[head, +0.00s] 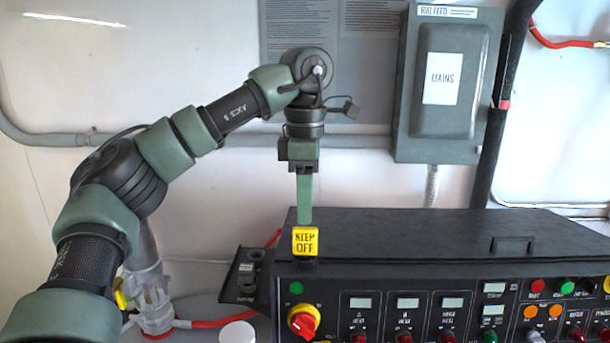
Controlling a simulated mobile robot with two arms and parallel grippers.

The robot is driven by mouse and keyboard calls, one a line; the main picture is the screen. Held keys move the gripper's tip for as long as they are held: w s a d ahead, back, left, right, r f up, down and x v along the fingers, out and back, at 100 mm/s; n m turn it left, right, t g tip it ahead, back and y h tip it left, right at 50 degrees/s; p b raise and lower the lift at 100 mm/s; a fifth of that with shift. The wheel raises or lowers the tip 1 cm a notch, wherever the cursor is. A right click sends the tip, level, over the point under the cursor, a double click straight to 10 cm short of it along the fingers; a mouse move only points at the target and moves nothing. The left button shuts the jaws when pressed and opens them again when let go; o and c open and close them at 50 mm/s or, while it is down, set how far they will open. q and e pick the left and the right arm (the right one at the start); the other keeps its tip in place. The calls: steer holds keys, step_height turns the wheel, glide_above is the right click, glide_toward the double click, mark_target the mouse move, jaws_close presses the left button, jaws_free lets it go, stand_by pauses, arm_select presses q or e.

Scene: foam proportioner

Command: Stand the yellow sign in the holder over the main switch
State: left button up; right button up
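The yellow sign (305,241), lettered KEEP OFF, is upright at the console's top front edge, directly above the main switch (304,321), a red knob on a yellow plate. A small dark piece shows just under the sign, perhaps the holder; I cannot tell if the sign is seated in it. My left gripper (305,220) points straight down, with its green fingertips at the sign's top edge. The fingers line up one behind the other, so their gap and any grip on the sign are hidden. My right gripper is out of view.
The black console (420,235) has several knobs, lamps and displays on its front and a handle on its lid. A grey MAINS box (445,85) hangs on the wall behind. A small black rack (247,275) and a white round lid (238,333) are left of the console.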

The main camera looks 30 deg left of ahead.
mark_target(305, 228)
arm_select(q)
step_height(305, 228, up, 7)
steer(key=shift+f, duration=0.15)
stand_by(0.7)
